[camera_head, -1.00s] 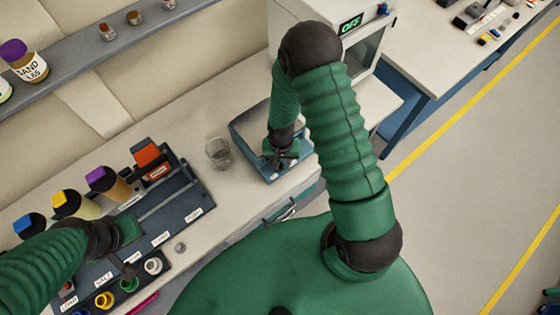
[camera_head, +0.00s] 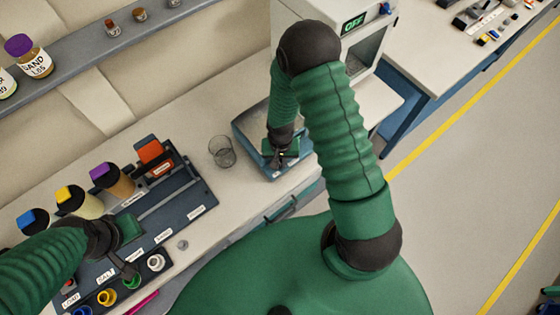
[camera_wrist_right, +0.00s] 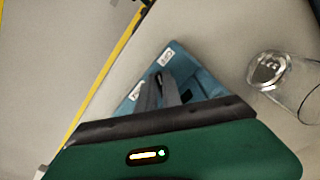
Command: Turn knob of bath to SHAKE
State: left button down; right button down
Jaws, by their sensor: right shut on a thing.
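The bath (camera_head: 243,137) is a low blue-grey box on the bench, mostly behind my right arm. My right gripper (camera_head: 282,158) is down at its front face, shut on the knob, which the fingers and hand hide. The knob's pointer cannot be made out. My left gripper (camera_head: 130,268) hangs over the front of the dark rack at the left; whether its fingers are open is unclear.
A clear glass beaker (camera_head: 222,152) stands just left of the bath and also shows in the right wrist view (camera_wrist_right: 283,80). A dark rack (camera_head: 185,195) holds several colour-capped bottles. A white cabinet with an OFF display (camera_head: 353,23) stands behind the bath.

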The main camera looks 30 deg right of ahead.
jog(key=shift+w+a, duration=0.1)
jog(key=shift+w, duration=0.15)
jog(key=n, duration=0.3)
jog(key=shift+s+d, duration=0.1)
jog(key=shift+d, duration=0.3)
jog(key=n, duration=0.3)
jog(key=shift+d+n, duration=0.1)
jog(key=shift+n, duration=0.9)
jog(key=n, duration=0.3)
jog(key=shift+d+n, duration=0.1)
jog(key=shift+n, duration=0.2)
jog(key=shift+w+d+n+p, duration=0.15)
jog(key=shift+n+p, duration=0.15)
jog(key=shift+n, duration=0.65)
jog(key=shift+w+a+n+p, duration=0.1)
jog(key=shift+n+p, duration=0.15)
jog(key=shift+n, duration=0.7)
